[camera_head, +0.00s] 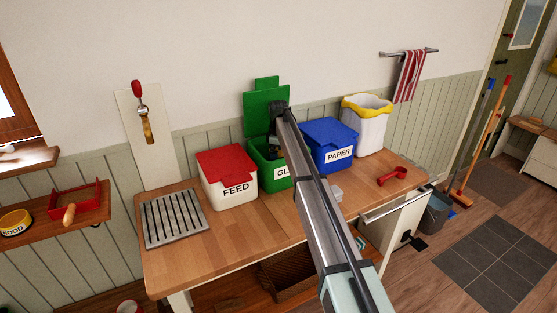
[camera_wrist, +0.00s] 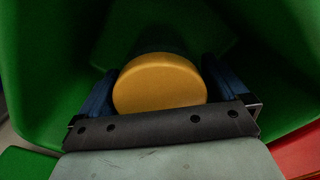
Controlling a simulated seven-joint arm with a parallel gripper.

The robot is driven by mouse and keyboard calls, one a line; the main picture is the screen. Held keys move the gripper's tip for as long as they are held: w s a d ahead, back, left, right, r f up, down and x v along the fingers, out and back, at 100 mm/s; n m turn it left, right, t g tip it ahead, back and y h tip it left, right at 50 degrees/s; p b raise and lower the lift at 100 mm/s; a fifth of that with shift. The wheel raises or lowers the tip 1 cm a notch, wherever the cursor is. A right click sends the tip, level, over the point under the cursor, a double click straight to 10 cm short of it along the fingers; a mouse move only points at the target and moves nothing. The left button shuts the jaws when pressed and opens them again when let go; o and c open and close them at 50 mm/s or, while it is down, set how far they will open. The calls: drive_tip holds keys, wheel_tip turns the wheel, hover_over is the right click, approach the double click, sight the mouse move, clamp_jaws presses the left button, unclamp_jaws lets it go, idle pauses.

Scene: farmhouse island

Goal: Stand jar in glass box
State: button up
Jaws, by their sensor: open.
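The glass box (camera_head: 268,152) is a green bin with a partly covered white label. Its green lid (camera_head: 266,108) stands open at the back. The wrist view looks into green walls (camera_wrist: 40,60). The jar's round yellow lid (camera_wrist: 160,84) faces the wrist camera, inside the green box. The jar's body is hidden below its lid, and I cannot tell whether its base touches the floor of the box. My gripper (camera_wrist: 161,72) is open, with one blue finger on each side of the yellow lid. In the head view my arm hides most of the gripper and jar.
A cream feed box with a red lid (camera_head: 226,162) stands left of the green box. The blue paper box (camera_head: 328,138) stands close on its right. A white bin with yellow liner (camera_head: 366,125), a red scoop (camera_head: 392,175) and a slatted metal rack (camera_head: 174,217) share the wooden counter (camera_head: 230,240).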

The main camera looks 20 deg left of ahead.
wheel_tip(320, 180, up, 11)
drive_tip(key=shift+f, duration=0.2)
idle(0.4)
